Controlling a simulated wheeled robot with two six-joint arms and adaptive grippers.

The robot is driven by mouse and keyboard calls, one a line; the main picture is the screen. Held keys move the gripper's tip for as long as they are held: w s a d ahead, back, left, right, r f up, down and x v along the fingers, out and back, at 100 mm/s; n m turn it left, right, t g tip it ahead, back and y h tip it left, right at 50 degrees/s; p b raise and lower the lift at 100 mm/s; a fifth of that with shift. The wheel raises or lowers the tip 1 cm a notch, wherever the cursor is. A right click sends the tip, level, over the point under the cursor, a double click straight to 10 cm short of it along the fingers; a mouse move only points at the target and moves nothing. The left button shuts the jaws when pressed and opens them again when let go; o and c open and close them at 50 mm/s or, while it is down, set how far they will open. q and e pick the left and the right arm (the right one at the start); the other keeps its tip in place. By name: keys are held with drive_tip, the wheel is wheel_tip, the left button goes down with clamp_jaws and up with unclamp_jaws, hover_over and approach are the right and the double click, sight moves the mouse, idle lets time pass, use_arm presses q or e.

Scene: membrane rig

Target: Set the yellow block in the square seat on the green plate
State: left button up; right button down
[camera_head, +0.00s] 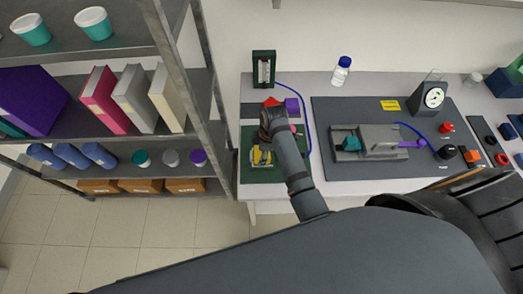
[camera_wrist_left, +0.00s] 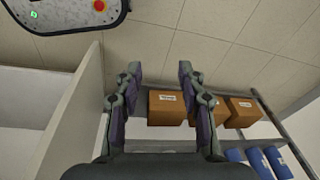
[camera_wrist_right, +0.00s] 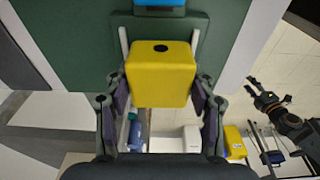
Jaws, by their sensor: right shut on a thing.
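The yellow block (camera_wrist_right: 160,78), with a dark round spot on its face, sits between the fingers of my right gripper (camera_wrist_right: 162,100), which is shut on it. The block also shows in the head view (camera_head: 262,157), small and partly covered by my gripper, over the green plate (camera_head: 262,175). In the right wrist view, the green plate (camera_wrist_right: 75,40) lies behind the block, and pale strips (camera_wrist_right: 124,45) show on both sides of it. The square seat is not clearly visible, and I cannot tell whether the block touches it. My left gripper (camera_wrist_left: 160,75) is open and empty, away from the table.
A blue part (camera_wrist_right: 160,3) lies beyond the block. A purple block (camera_head: 292,106) and a red part (camera_head: 271,102) sit near my right wrist. A grey board (camera_head: 350,110) with a clamp rig and gauge (camera_head: 433,97) is to the right. A shelf rack (camera_head: 215,125) stands left.

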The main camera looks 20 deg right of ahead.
drive_tip(key=c, duration=0.8)
unclamp_jaws()
drive_tip(key=shift+s+d, duration=0.1)
drive_tip(key=o, duration=0.4)
drive_tip(key=shift+w+f, duration=0.15)
drive_tip(key=shift+w, duration=0.1)
drive_tip(key=shift+c, duration=0.2)
drive_tip(key=shift+w, duration=0.1)
drive_tip(key=shift+r, duration=0.25)
drive_tip(key=r+b, duration=0.1)
drive_tip(key=r, duration=0.2)
drive_tip(key=d+r+b, duration=0.1)
drive_tip(key=r, duration=0.4)
drive_tip(key=shift+s+d+r+b, duration=0.15)
drive_tip(key=shift+s+r+b, duration=0.1)
drive_tip(key=shift+r+b, duration=0.15)
wheel_tip(320, 180, up, 2)
drive_tip(key=shift+s+r+p, duration=0.1)
drive_tip(key=shift+p, duration=0.85)
use_arm(q)
drive_tip(key=s, duration=0.3)
drive_tip(key=shift+s+d+f+g+p, duration=0.15)
drive_tip(key=shift+f+g+p, duration=0.15)
drive_tip(key=shift+p, duration=0.05)
use_arm(e)
drive_tip(key=shift+s+d+r, duration=0.1)
drive_tip(key=shift+d+r, duration=0.1)
drive_tip(key=shift+r, duration=0.15)
